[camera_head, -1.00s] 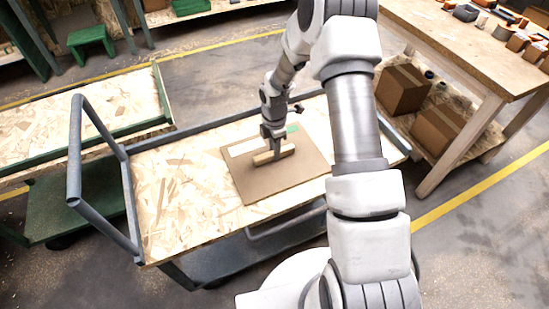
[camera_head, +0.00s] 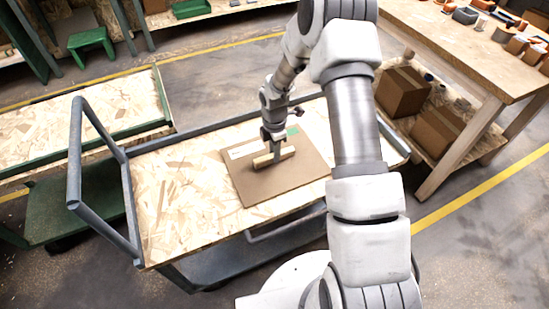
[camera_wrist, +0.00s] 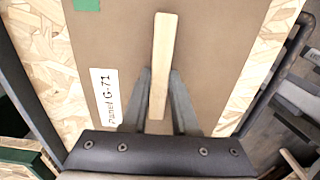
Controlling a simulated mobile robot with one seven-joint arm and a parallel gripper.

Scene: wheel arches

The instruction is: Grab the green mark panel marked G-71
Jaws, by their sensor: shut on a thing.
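The panel (camera_head: 285,178) is a flat brown board with a white label and a green mark, lying over the chipboard top of a cart. In the wrist view the panel (camera_wrist: 120,45) shows its label (camera_wrist: 104,98) reading "Panel G-71" and the green mark (camera_wrist: 87,5) at the top left. A pale wooden bar handle (camera_wrist: 162,60) stands on the panel; it also shows in the head view (camera_head: 265,161). My gripper (camera_wrist: 160,90) is shut on the handle, its fingers on either side. I cannot tell whether the panel is clear of the cart top.
The cart (camera_head: 165,215) has a grey push handle (camera_head: 75,150) at left. A green-framed cart (camera_head: 75,118) stands beside it. A wooden workbench (camera_head: 470,45) with small items is at right, cardboard boxes (camera_head: 402,91) beneath it. A green stool (camera_head: 91,42) stands behind.

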